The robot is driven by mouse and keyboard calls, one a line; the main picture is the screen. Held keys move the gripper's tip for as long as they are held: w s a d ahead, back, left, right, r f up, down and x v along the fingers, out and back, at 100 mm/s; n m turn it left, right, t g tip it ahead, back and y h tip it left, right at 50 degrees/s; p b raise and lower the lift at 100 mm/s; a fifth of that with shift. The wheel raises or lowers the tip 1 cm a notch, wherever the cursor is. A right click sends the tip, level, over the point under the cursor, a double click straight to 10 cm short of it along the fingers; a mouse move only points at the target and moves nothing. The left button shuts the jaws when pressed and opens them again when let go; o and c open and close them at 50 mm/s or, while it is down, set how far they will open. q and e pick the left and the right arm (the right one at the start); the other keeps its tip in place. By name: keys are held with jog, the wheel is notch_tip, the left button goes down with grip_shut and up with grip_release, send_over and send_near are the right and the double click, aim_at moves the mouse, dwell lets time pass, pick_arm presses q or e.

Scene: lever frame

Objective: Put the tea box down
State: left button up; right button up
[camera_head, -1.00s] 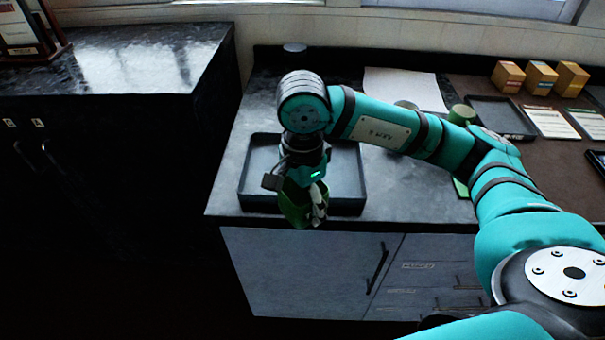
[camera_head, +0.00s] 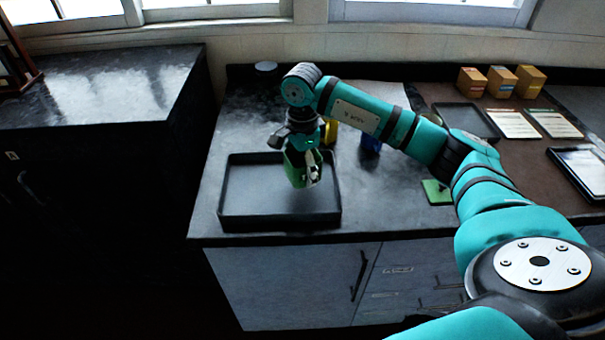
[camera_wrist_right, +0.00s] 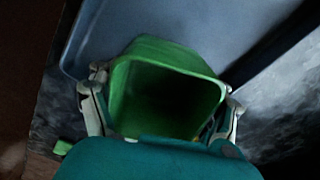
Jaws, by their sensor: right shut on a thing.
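The tea box appears to be the green, open-topped box (camera_head: 296,172) in my right gripper (camera_head: 303,176). In the head view it hangs upright or slightly tilted over the right back part of a dark shallow tray (camera_head: 232,205). In the right wrist view the box (camera_wrist_right: 150,52) sits between both fingers of the gripper (camera_wrist_right: 165,112), with its dark hollow inside facing the camera. The blue-grey tray floor (camera_wrist_right: 215,25) shows beyond it. I cannot tell how large the gap below the box is. My left gripper is not in view.
A yellow item (camera_head: 330,130) and a blue item (camera_head: 371,142) stand behind my arm, partly hidden. A green pad (camera_head: 437,191) lies right of the tray. Three small boxes (camera_head: 501,82) stand at the back right. The tray's left part is empty.

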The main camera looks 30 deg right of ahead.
jog(key=shift+f+p, duration=0.7)
jog(key=shift+f, duration=0.9)
jog(key=shift+f+b, duration=0.3)
jog(key=o, duration=1.5)
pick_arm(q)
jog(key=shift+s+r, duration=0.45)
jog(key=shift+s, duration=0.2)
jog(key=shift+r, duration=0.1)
pick_arm(e)
jog(key=shift+r, duration=0.1)
jog(key=shift+r, duration=0.25)
notch_tip(320, 180, up, 10)
jog(key=shift+r+b, duration=0.25)
jog(key=shift+b, duration=0.85)
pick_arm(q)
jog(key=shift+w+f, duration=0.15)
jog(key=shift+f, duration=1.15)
pick_arm(e)
jog(key=shift+r, duration=0.6)
